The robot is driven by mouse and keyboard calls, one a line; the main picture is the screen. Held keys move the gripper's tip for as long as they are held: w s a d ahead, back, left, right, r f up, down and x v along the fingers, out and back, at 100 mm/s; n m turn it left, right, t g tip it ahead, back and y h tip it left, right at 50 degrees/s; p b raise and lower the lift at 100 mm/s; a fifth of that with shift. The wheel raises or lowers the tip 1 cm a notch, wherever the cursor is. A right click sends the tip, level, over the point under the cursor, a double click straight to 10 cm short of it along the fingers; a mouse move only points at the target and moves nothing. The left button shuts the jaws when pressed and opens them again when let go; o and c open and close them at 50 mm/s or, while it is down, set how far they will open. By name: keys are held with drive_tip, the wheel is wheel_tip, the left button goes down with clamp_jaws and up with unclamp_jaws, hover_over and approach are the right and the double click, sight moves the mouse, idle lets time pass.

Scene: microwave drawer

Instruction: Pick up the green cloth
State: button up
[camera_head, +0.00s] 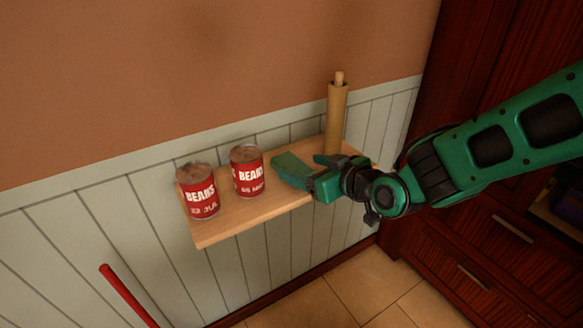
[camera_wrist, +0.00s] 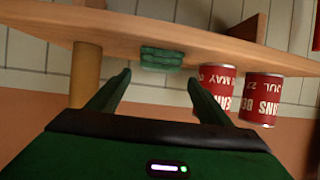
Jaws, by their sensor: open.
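The green cloth (camera_wrist: 161,58) shows in the wrist view as a small folded stack on the wooden shelf (camera_wrist: 222,48), which appears upside down there. My gripper (camera_wrist: 160,76) is open, with one finger on each side of the cloth's direction. The cloth lies ahead of the fingertips, roughly centred between them, and I see no grip on it. In the head view my gripper (camera_head: 298,163) is over the shelf (camera_head: 240,222), between a can and a wooden roll. There I cannot clearly tell the cloth from the green fingers.
Two red bean cans (camera_head: 199,192) (camera_head: 247,172) stand on the shelf left of my gripper. An upright wooden roll (camera_head: 336,120) stands close behind it on the right. The wall is behind the shelf. Dark red cabinets (camera_head: 475,235) are at the right.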

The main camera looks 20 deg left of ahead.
sight(295, 165)
drive_tip(key=shift+d+f+x, duration=0.1)
drive_tip(key=shift+x, duration=1.6)
drive_tip(key=shift+d+f+x, duration=0.1)
drive_tip(key=shift+x, duration=1.55)
drive_tip(key=shift+w, duration=0.15)
drive_tip(key=c, duration=1)
